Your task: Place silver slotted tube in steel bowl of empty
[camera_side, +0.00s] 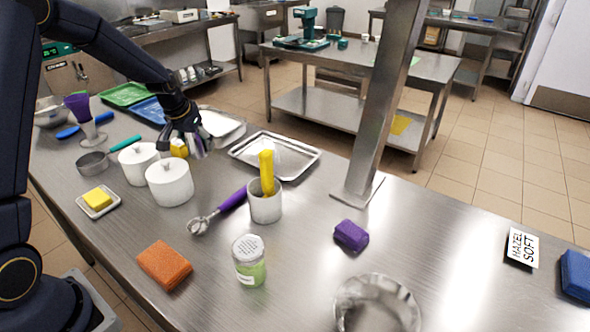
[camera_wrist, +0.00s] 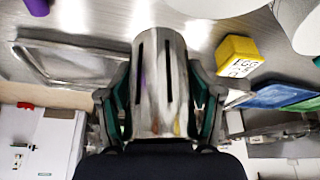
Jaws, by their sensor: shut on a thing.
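My gripper (camera_wrist: 158,100) is shut on the silver slotted tube (camera_wrist: 153,75), with a green-lined finger on each side of it. The tube has dark slots down its side. In the side view my gripper (camera_side: 187,142) hangs over the back of the table, behind the white lidded pots, and the tube is hard to make out between its fingers. A steel bowl (camera_side: 50,112) stands at the far left, and a small steel pan (camera_side: 92,163) stands nearer. A shiny round vessel (camera_side: 376,305) at the front edge is cut off by the frame.
Two white lidded pots (camera_side: 170,181) and a yellow block (camera_side: 179,148) are close to my gripper. A metal tray (camera_side: 312,166) lies to the right. A cup (camera_side: 265,207) with a yellow item and a metal post (camera_side: 380,100) stand further right.

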